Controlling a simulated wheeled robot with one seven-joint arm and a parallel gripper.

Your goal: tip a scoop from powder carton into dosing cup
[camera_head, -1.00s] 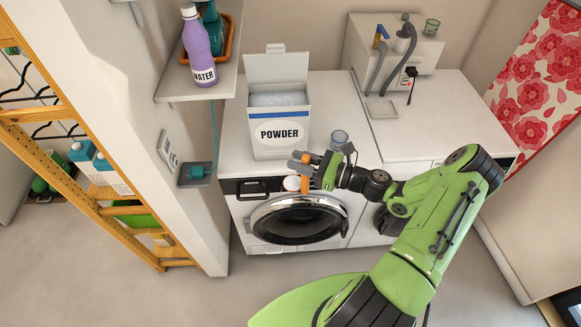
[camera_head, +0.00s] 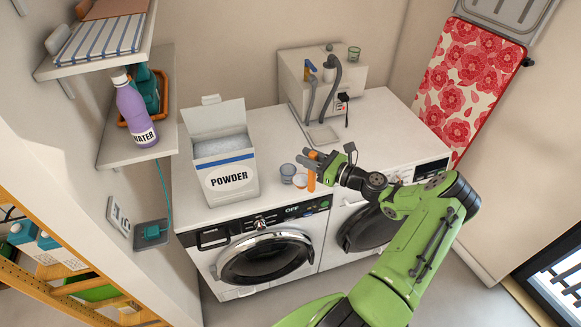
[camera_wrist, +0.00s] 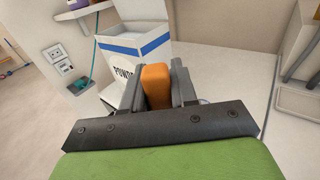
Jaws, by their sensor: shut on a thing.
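The open white powder carton (camera_head: 228,176), labelled POWDER, stands on the left washer's top with pale powder (camera_head: 220,146) inside. The dosing cup (camera_head: 288,172), small, grey and see-through, stands to its right. My gripper (camera_head: 312,162) is shut on the orange handle of the scoop (camera_head: 311,181). In the wrist view, the orange handle (camera_wrist: 156,86) sits between the fingers, with the carton (camera_wrist: 130,50) beyond; the cup is not visible there.
A shelf (camera_head: 130,150) at the left carries a purple WATER bottle (camera_head: 135,113) and an orange tray. A white unit with grey hoses (camera_head: 325,82) stands behind right. The washer tops (camera_head: 385,125) between are mostly clear.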

